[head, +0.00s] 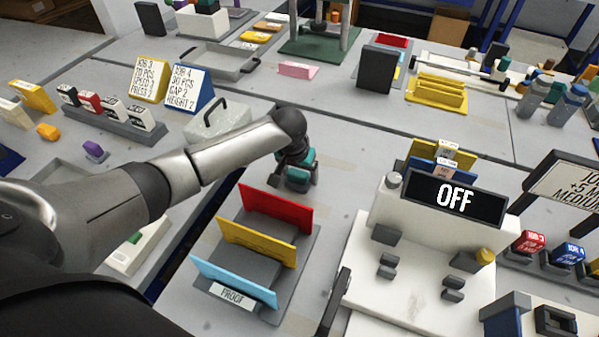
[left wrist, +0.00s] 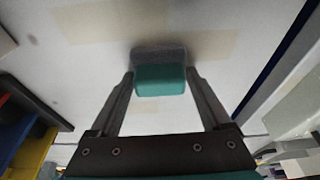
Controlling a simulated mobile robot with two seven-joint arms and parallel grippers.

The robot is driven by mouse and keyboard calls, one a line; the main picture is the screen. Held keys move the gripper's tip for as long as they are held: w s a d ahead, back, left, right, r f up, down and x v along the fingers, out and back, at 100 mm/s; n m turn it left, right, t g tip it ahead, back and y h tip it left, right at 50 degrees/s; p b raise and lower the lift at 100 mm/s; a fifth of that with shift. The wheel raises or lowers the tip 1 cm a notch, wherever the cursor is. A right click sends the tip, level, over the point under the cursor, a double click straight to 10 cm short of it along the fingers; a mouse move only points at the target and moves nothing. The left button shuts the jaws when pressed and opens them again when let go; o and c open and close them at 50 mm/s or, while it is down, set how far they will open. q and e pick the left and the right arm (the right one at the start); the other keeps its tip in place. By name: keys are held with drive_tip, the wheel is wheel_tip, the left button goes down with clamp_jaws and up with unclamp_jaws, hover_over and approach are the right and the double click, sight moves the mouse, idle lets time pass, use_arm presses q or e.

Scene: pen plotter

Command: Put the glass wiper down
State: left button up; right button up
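The glass wiper, a small block with a teal part and a grey part, is at my left gripper (head: 298,184) in the head view. In the left wrist view the wiper (left wrist: 160,80) sits between the two fingertips, which lie against its sides. The left gripper points down at the pale table, just behind the red panel of the proof rack. I cannot tell whether the wiper touches the table. The fingers partly hide it in the head view. My right gripper is not in view.
The rack with red, yellow and blue panels (head: 260,235) stands close in front of the gripper. A white machine with an "OFF" display (head: 455,197) is to the right. A grey case with a handle (head: 218,120) lies behind left. Bare table surrounds the wiper.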

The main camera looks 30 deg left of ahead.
sight(295, 186)
use_arm(q)
drive_tip(key=shift+o, duration=1.2)
drive_tip(key=shift+r, duration=0.1)
drive_tip(key=p+v, duration=0.4)
drive_tip(key=v, duration=0.8)
drive_tip(key=shift+r, duration=0.1)
